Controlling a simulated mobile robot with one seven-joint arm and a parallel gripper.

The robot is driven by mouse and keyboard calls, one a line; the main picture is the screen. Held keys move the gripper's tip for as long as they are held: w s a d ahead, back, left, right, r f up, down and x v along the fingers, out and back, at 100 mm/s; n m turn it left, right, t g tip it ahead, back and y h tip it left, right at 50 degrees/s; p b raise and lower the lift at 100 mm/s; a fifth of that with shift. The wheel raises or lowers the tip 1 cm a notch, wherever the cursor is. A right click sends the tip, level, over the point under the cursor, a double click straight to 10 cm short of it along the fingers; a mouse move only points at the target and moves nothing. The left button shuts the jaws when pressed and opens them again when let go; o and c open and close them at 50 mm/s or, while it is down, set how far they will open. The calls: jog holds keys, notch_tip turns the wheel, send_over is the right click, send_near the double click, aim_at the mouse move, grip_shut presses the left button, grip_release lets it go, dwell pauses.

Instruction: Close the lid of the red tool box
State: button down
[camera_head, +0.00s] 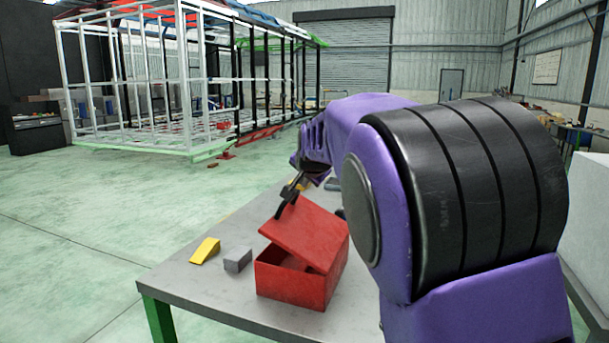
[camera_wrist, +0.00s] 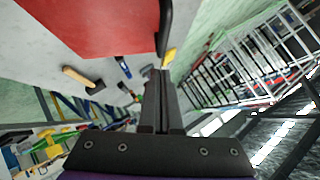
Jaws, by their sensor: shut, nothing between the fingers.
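The red tool box (camera_head: 293,288) stands on the grey table. Its red lid (camera_head: 308,232) is partly open and tilted, with a gap showing the inside on the near left side. The lid also fills the upper left of the wrist view (camera_wrist: 100,25). My gripper (camera_head: 281,210) is shut and empty, at the lid's far left edge in the head view. In the wrist view my gripper (camera_wrist: 165,50) reaches up beside the red surface. I cannot tell whether it touches the lid. My purple arm hides the table to the right of the box.
A yellow wedge (camera_head: 205,251) and a grey block (camera_head: 238,260) lie left of the box on the table (camera_head: 190,285). The wrist view shows a hammer with a wooden handle (camera_wrist: 77,77) and a blue-handled tool (camera_wrist: 124,68). Open floor lies left of the table.

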jog(key=shift+w+a+f, duration=0.2)
jog(key=shift+a+f, duration=0.75)
jog(key=shift+f, duration=0.25)
jog(key=shift+a+p, duration=0.15)
jog(key=shift+p, duration=0.15)
jog(key=shift+w+a+f+n+g+h+p, duration=0.3)
jog(key=shift+a+p, duration=0.25)
jog(key=shift+p, duration=0.7)
jog(key=a+f, duration=0.1)
jog(key=f, duration=0.1)
jog(key=w+a+f+h+p, duration=0.1)
jog(key=f, duration=0.1)
jog(key=a+f+n+g+h, duration=0.1)
jog(key=f, duration=0.1)
jog(key=shift+w+a+p, duration=0.2)
jog(key=shift+a+p, duration=0.15)
